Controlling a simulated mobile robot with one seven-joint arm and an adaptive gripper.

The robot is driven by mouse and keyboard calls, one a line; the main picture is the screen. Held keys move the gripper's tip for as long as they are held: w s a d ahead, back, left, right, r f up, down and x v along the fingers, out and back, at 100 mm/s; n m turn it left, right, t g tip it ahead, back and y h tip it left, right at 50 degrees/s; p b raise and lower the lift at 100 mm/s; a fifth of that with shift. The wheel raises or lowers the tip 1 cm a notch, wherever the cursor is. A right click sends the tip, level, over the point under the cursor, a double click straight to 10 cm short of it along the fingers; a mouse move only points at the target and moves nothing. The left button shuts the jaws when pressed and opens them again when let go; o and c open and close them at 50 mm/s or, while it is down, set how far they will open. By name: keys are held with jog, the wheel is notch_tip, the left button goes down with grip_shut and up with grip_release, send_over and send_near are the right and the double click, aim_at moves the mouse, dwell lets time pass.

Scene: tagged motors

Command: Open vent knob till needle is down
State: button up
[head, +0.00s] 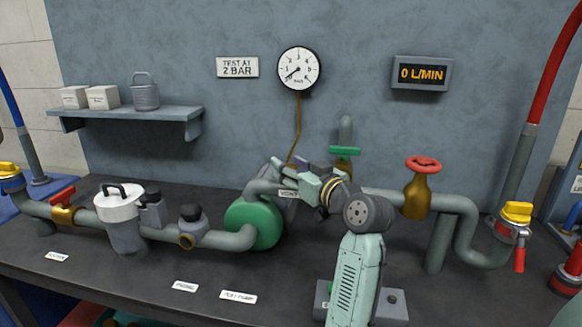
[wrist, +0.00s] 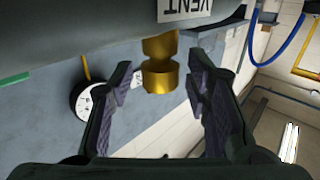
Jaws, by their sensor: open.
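The brass vent knob (wrist: 160,75) hangs under a grey pipe in the wrist view, beside a white VENT label (wrist: 185,8). My gripper (wrist: 159,78) is open, with one dark finger on each side of the knob and visible gaps to both. In the head view my gripper (head: 287,172) is at the pipe behind the green pump, near the VENT label (head: 289,194); the knob is hidden there. The round white gauge (head: 299,68) hangs on the wall, its dark needle pointing to the lower left. It also shows in the wrist view (wrist: 88,98).
A red-handled brass valve (head: 422,180) stands on the pipe to the right. A green pump (head: 253,224) and a white-lidded strainer (head: 119,210) are to the left. A display (head: 422,73) reads 0 L/MIN. A sign (head: 237,67) reads TEST AT 2 BAR.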

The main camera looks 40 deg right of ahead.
jog(key=shift+s, duration=0.1)
jog(key=s, duration=1.1)
jog(key=shift+s+a, duration=0.4)
